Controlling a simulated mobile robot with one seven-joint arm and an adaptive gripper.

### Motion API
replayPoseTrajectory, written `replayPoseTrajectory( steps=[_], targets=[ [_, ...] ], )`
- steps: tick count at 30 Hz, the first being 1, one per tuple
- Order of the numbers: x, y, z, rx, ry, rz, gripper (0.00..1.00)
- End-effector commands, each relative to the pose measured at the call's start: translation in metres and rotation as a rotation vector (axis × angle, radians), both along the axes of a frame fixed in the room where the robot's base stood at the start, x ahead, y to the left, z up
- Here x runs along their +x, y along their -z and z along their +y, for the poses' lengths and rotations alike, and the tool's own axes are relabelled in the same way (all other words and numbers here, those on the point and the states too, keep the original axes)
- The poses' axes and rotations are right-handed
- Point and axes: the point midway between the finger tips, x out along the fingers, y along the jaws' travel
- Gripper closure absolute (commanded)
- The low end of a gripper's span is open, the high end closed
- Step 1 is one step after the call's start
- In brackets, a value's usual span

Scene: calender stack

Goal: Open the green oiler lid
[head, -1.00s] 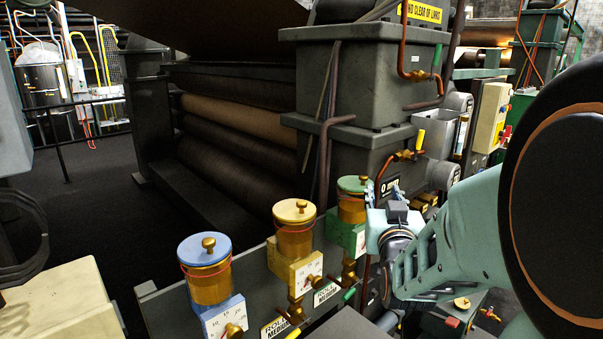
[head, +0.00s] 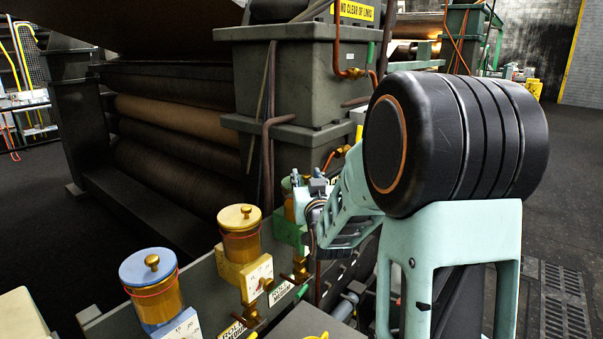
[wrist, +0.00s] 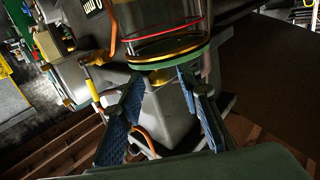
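The green oiler (head: 289,212) stands third in a row of oilers, behind the yellow one, and my arm partly covers it. A brass-coloured bit, perhaps the knob, shows just below the lid. My gripper (wrist: 157,88) is open, with its two blue fingers spread apart at the lid. I see nothing held between them. In the head view my gripper (head: 302,188) is at the green oiler's top, with contact unclear.
The yellow oiler (head: 240,232) and blue oiler (head: 152,284) stand nearer, both with lids on. A large grey machine housing (head: 280,90) rises close behind the green oiler. Pipes (head: 346,152) run beside my arm. Open floor (head: 560,190) lies at right.

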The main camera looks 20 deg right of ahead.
Motion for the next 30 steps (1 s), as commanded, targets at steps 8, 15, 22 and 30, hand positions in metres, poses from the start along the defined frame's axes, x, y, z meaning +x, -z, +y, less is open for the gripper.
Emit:
replayPoseTrajectory(
  steps=[8,15,22,30],
  targets=[
    [0.0107,-0.0002,-0.0023,0.0,0.001,-0.001,0.68],
    [0.0104,0.0,-0.0023,0.0,0.001,-0.001,0.73],
    [0.0104,0.0,-0.0022,0.0,0.001,-0.001,0.98],
    [0.0103,0.0001,-0.0022,0.0,0.0,0.0,1.0]
  ],
)
